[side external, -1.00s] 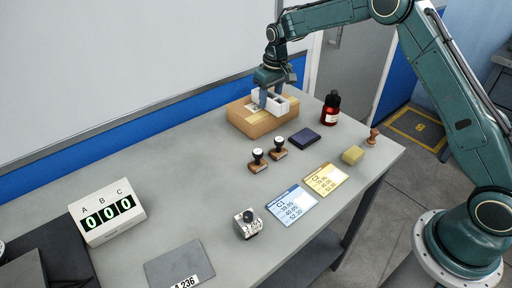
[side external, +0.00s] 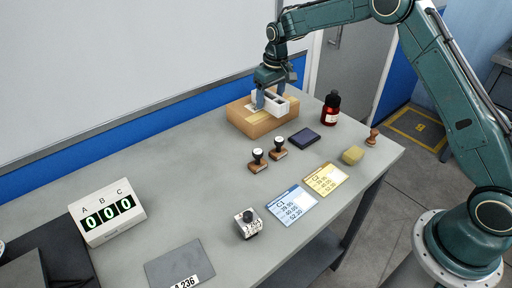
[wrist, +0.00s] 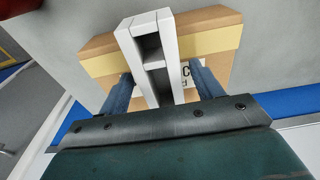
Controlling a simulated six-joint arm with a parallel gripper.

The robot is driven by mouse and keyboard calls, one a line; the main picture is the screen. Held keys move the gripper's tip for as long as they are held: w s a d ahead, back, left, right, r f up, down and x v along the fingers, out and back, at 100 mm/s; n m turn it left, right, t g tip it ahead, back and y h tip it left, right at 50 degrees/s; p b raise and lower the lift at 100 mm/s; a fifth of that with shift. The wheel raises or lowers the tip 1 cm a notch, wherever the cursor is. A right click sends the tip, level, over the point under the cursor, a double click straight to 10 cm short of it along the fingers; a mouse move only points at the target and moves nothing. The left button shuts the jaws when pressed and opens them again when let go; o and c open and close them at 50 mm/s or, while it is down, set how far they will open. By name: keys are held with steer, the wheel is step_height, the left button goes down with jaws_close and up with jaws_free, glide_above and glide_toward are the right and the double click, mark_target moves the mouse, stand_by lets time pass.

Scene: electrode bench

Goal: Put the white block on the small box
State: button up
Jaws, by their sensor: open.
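The white block (side external: 272,103) is a white frame with openings, on top of the small cardboard box (side external: 247,121) at the back of the bench. It also shows in the wrist view (wrist: 165,31), lying across the box (wrist: 98,66) with its tape strip and label. My gripper (side external: 269,104) is open, its two blue fingers on either side of the white block. In the wrist view the fingers (wrist: 160,88) stand apart from the block, with gaps on both sides. The block's near end is partly hidden by my gripper.
A red bottle (side external: 331,108), dark pad (side external: 305,140), two stamps (side external: 267,155), yellow block (side external: 353,155) and wooden stamp (side external: 373,136) stand nearby. Cards (side external: 292,204), a counter display (side external: 107,211) and a grey plate (side external: 180,265) lie nearer the front. The bench's left middle is clear.

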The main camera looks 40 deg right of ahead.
step_height(320, 180, up, 12)
steer(key=s, duration=0.1)
steer(key=shift+s+f, duration=0.15)
steer(key=shift+s, duration=0.05)
stand_by(0.8)
steer(key=s+a+r+t, duration=0.1)
steer(key=s+r, duration=0.5)
steer(key=s, duration=0.4)
steer(key=s+a+r+t, duration=0.1)
steer(key=s+r, duration=0.5)
steer(key=s, duration=0.4)
steer(key=s+f+t, duration=0.1)
steer(key=s+f, duration=0.1)
steer(key=s, duration=0.8)
steer(key=s+a+f+t, duration=0.1)
steer(key=s+f, duration=0.2)
steer(key=s, duration=0.7)
steer(key=shift+f, duration=0.2)
